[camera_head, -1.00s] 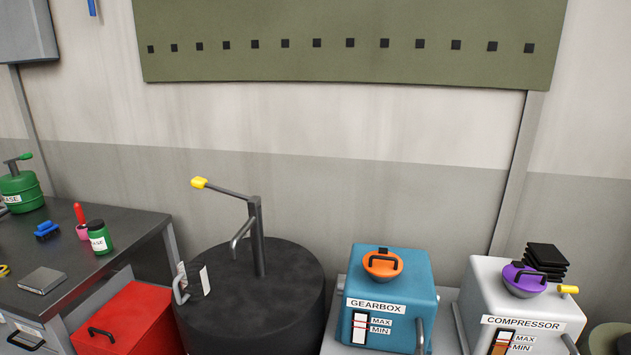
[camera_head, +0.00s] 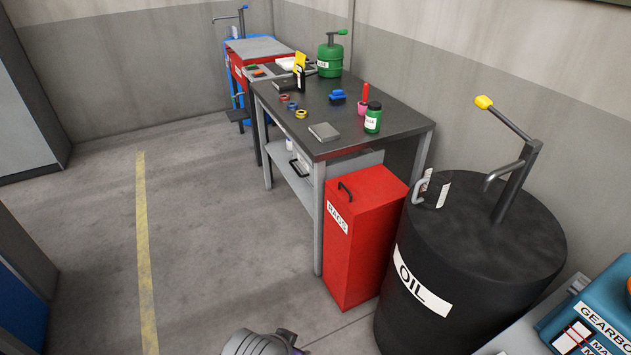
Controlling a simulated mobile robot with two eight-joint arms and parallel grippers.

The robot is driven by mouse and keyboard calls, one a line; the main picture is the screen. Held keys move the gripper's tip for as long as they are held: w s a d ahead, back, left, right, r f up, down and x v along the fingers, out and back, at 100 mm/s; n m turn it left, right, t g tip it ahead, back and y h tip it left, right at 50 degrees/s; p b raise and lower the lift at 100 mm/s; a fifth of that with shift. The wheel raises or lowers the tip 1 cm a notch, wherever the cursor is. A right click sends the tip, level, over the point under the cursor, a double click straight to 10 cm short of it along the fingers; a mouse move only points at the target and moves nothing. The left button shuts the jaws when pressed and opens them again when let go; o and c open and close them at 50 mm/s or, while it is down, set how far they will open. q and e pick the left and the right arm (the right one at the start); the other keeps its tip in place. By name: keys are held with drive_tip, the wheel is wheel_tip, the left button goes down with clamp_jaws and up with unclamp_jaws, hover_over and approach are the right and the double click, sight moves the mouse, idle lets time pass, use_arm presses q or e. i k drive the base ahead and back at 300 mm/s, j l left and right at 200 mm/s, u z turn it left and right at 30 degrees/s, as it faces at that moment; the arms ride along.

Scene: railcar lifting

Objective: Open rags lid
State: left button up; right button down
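A red rags bin (camera_head: 355,250) stands on the floor, with a white "RAGS" label on its front. A grey piece of my own arm shows at the bottom edge of the view, below and left of the bin. No gripper fingers show, and nothing touches the bin.
A black oil drum (camera_head: 470,270) with a pump stands right of the bin. A workbench (camera_head: 330,105) behind the bin holds a green can (camera_head: 330,60), a green jar (camera_head: 373,117) and tape rolls. Blue gearbox unit (camera_head: 597,310) is at lower right. Floor left of the bin is clear.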

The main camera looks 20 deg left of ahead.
sight(364, 191)
drive_tip(key=u, duration=0.4)
drive_tip(key=i+j+u, duration=0.1)
drive_tip(key=i+u, duration=0.5)
drive_tip(key=i, duration=0.2)
